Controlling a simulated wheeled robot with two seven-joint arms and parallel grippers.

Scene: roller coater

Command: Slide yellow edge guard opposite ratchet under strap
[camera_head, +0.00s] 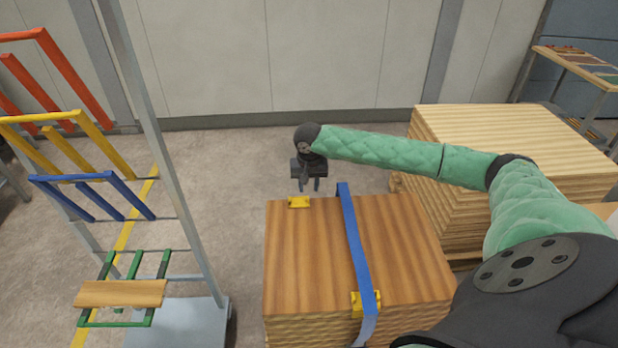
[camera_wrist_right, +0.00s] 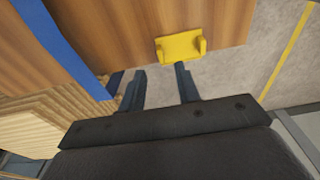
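A yellow edge guard (camera_head: 299,202) sits on the far top edge of the wooden board stack (camera_head: 310,250), left of the blue strap (camera_head: 353,240) and apart from it. My right gripper (camera_head: 310,187) hangs just beyond that far edge, by the guard. In the right wrist view the gripper (camera_wrist_right: 160,82) is open with nothing between its fingers; the guard (camera_wrist_right: 180,47) is just ahead of one fingertip, and I cannot tell if they touch. A second yellow guard (camera_head: 365,303) is under the strap at the near edge. The ratchet is not visible. My left gripper is not in view.
A second stack of pale boards (camera_head: 510,145) stands to the right, under my right arm. A rack with coloured arms (camera_head: 150,120) stands on the left. Bare floor (camera_head: 235,175) lies between rack and stack.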

